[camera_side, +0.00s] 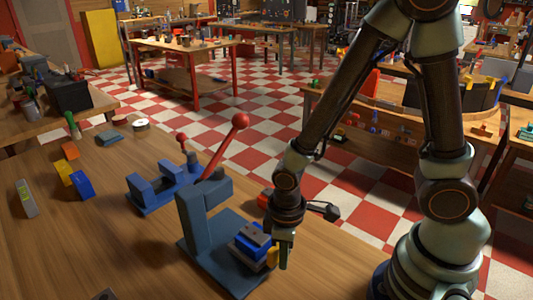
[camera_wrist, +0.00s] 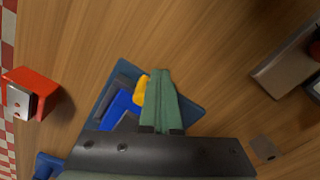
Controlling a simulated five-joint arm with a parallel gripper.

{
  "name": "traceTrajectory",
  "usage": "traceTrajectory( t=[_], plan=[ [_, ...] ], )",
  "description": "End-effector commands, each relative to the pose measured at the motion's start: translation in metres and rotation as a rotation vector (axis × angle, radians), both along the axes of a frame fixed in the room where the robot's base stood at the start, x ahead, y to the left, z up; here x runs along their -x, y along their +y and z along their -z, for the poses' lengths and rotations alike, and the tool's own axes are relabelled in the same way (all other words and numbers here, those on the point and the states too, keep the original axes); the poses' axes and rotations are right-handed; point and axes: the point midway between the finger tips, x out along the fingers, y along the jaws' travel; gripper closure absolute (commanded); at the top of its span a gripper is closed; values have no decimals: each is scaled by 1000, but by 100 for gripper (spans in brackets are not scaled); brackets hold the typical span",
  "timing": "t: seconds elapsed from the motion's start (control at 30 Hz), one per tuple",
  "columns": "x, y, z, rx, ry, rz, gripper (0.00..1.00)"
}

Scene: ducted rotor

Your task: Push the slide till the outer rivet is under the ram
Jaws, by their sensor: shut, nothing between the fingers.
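The press (camera_side: 197,222) is blue-grey with a red ball-ended lever (camera_side: 228,140) and stands on a flat base plate (camera_side: 222,262). The slide (camera_side: 250,243), blue with a grey top, sits on the front right of the base. It shows blue in the wrist view (camera_wrist: 122,108). A yellow piece (camera_side: 272,257) is at its near right side, also in the wrist view (camera_wrist: 140,91). My gripper (camera_side: 285,265) is shut and empty, pointing down right beside the yellow piece (camera_wrist: 140,91); contact is unclear. I cannot make out the outer rivet or the ram tip.
A smaller blue fixture (camera_side: 160,190) stands behind the press. A red and grey tool (camera_side: 315,207) lies behind my gripper. Blue (camera_side: 82,184), yellow (camera_side: 64,172) and orange (camera_side: 70,150) pieces lie at left.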

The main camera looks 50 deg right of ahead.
Motion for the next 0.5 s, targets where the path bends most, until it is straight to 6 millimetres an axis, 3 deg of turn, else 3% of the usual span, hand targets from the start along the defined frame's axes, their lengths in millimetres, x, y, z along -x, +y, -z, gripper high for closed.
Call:
traceTrajectory(
  t=[0.5],
  plan=[
    [-16,0,0,-1,-2,1,100]
  ],
)
